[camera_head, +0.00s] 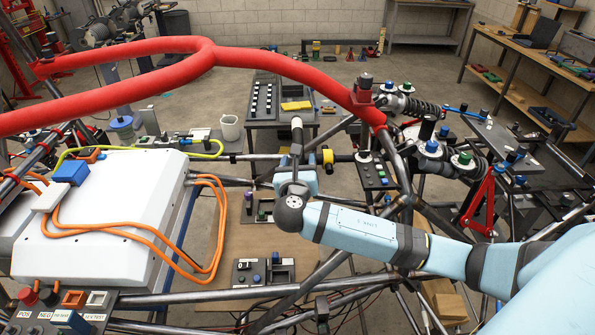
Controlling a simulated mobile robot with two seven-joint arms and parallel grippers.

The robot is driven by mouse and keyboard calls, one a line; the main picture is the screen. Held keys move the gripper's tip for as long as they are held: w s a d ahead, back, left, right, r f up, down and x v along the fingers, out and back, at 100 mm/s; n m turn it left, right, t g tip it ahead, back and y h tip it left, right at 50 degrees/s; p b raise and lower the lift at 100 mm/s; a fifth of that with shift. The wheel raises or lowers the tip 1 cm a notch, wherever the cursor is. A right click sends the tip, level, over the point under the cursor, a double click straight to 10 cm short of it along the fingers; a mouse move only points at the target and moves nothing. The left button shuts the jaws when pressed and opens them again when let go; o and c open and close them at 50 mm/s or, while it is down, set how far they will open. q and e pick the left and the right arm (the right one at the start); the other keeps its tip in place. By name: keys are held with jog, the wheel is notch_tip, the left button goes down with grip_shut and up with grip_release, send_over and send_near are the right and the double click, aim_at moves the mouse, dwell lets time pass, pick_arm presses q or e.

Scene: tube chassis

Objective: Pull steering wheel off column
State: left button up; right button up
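My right arm comes in from the right, and its light blue wrist ends in my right gripper (297,163) near the middle of the view. The gripper is at a thin horizontal shaft (240,157), which may be the steering column. A grey upright piece (297,131) stands at the gripper, and I cannot tell whether it is a finger or part of the wheel. A yellow and black collar (327,158) is just right of it. I cannot make out a full steering wheel. The fingertips are too small and covered to read. My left gripper is not in view.
A thick red padded bar (270,62) arches over the chassis. A white box (105,215) with orange cables (212,225) fills the left. Dark chassis tubes (265,290) cross below my arm. A bench (540,65) stands at the back right.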

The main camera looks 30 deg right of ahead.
jog(key=shift+w+d, duration=0.15)
jog(key=shift+w, duration=0.05)
grip_shut()
jog(key=shift+r, duration=0.1)
jog(key=shift+w+a+p, duration=0.2)
jog(key=shift+a+p, duration=0.1)
jog(key=shift+a, duration=0.05)
jog(key=shift+w+a+r+p, duration=0.1)
jog(key=shift+w+a+p, duration=0.5)
jog(key=shift+a, duration=0.35)
jog(key=shift+w, duration=0.1)
